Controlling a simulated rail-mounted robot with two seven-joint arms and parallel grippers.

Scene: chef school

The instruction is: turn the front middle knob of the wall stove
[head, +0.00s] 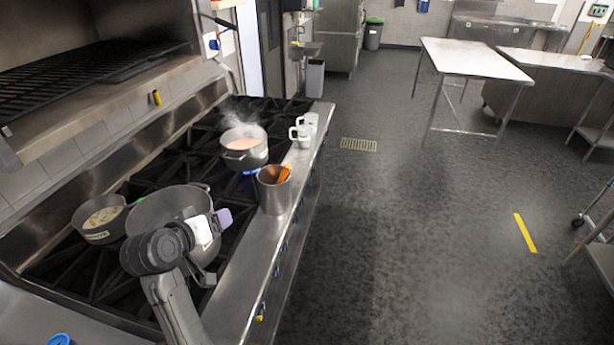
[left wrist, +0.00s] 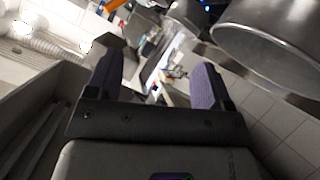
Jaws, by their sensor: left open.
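The wall stove (head: 240,265) runs along the left of the head view, with black grates and a steel front ledge. Several small knobs with blue marks (head: 276,271) line its front face below the ledge, seen steeply from above; I cannot tell for certain which is the front middle one. My left gripper (head: 222,220), with purple finger pads, is above the stove by the large pot, inward of the ledge and apart from the knobs. In the left wrist view the gripper (left wrist: 155,80) is open, with nothing held between its fingers. My right gripper is not seen.
A large steel pot (head: 165,205) and a small pan (head: 100,215) stand near my left arm. A steaming pot (head: 245,150) sits over a blue flame. A utensil canister (head: 272,195) and white cups (head: 302,133) stand on the ledge. The floor right of the stove is clear.

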